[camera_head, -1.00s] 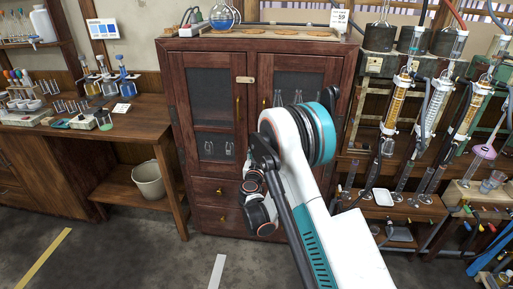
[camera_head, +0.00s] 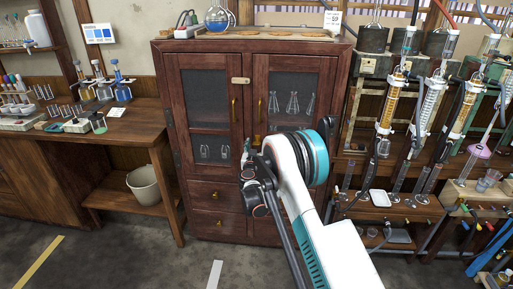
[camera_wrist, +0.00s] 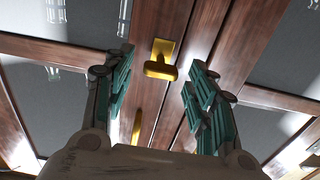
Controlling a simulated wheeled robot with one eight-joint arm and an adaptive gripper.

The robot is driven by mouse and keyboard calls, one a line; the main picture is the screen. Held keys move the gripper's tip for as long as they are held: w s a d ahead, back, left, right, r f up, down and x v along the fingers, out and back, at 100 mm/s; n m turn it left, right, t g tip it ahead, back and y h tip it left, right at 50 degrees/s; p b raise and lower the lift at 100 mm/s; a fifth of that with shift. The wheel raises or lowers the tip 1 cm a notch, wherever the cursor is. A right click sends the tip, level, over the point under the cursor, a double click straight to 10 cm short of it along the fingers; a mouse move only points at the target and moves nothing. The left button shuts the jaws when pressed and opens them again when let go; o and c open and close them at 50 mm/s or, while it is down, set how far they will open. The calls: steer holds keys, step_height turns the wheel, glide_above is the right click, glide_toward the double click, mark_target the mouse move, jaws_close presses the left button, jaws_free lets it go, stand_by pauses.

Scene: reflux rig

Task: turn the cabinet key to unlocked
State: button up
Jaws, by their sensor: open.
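The wooden cabinet (camera_head: 285,65) with two glazed doors stands in front of me. In the wrist view the brass key (camera_wrist: 160,69) sits on its yellow plate (camera_wrist: 164,47) by the seam between the doors. My gripper (camera_wrist: 160,84) is open, with one green-padded finger on each side of the key in that view. The fingers look apart from the key; the remaining depth is hard to judge. In the head view a yellow bit of the lock (camera_head: 257,140) shows just above my gripper (camera_head: 246,150), whose fingertips are mostly hidden by my arm.
A brass door handle (camera_wrist: 137,127) lies below the key in the wrist view. Glassware stands behind the door panes. A bench with racks (camera_head: 75,140) is at left, and a rig of glass columns (camera_head: 430,100) is close on the right. A bucket (camera_head: 144,185) sits on the low shelf.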

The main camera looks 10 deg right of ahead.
steer(key=shift+x, duration=1.05)
steer(key=c, duration=1.1)
